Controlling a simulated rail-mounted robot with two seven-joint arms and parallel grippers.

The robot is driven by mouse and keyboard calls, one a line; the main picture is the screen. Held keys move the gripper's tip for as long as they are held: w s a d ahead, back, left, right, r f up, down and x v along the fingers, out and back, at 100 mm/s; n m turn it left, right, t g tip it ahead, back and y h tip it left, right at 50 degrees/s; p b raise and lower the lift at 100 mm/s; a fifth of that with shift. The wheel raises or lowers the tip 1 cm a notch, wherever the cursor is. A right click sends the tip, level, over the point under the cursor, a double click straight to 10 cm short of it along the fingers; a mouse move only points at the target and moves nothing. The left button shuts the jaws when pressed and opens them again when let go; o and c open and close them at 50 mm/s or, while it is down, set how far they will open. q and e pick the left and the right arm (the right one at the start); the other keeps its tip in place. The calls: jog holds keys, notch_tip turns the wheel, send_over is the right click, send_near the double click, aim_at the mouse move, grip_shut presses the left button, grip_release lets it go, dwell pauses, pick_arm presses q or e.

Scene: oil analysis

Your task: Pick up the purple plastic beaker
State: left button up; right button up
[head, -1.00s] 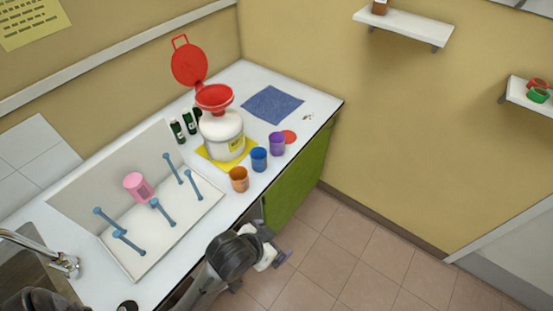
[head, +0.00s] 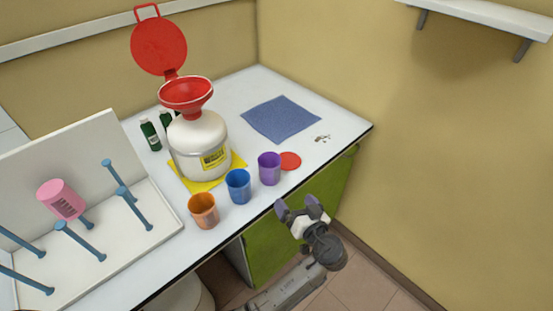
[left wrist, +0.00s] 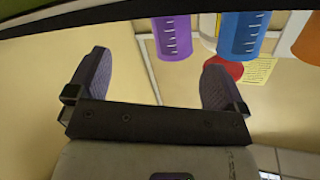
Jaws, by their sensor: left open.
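The purple plastic beaker (head: 269,169) stands upright near the front edge of the counter, to the right of a blue beaker (head: 238,186) and an orange beaker (head: 203,211). My left gripper (head: 298,203) is open and empty in front of the counter edge, to the right of the purple beaker and apart from it. In the left wrist view, my left gripper (left wrist: 155,80) shows its two purple fingers spread wide. The purple beaker (left wrist: 172,38) shows beyond them, between the fingers. My right gripper is not in view.
A white container (head: 199,145) with a red funnel (head: 187,93) stands behind the beakers on a yellow mat (head: 239,160). A drying rack (head: 140,243) with pegs holds a pink beaker (head: 62,199). A blue cloth (head: 281,119) lies behind.

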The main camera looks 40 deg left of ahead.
aim_at(275, 177)
pick_arm(q)
jog(key=a+n, duration=0.1)
jog(key=a, duration=0.1)
jog(key=w+a+r+n, duration=0.1)
jog(key=a+n, duration=0.1)
jog(key=a+n+y, duration=0.1)
jog(key=a+n, duration=0.1)
jog(key=a, duration=0.1)
jog(key=shift+w+r, duration=0.2)
jog(key=shift+w, duration=0.05)
jog(key=shift+w+a, duration=0.35)
jog(key=shift+a, duration=0.25)
jog(key=shift+w+a+f, duration=0.1)
jog(key=shift+w+a, duration=0.15)
jog(key=shift+a, duration=0.4)
jog(key=shift+b+x, duration=0.4)
jog(key=shift+x, duration=1.55)
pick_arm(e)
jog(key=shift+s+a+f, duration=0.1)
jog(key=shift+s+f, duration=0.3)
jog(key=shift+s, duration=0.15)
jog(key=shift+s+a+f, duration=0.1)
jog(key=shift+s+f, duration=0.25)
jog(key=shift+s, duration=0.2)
pick_arm(q)
jog(key=shift+d+f, duration=0.1)
jog(key=shift+c, duration=0.4)
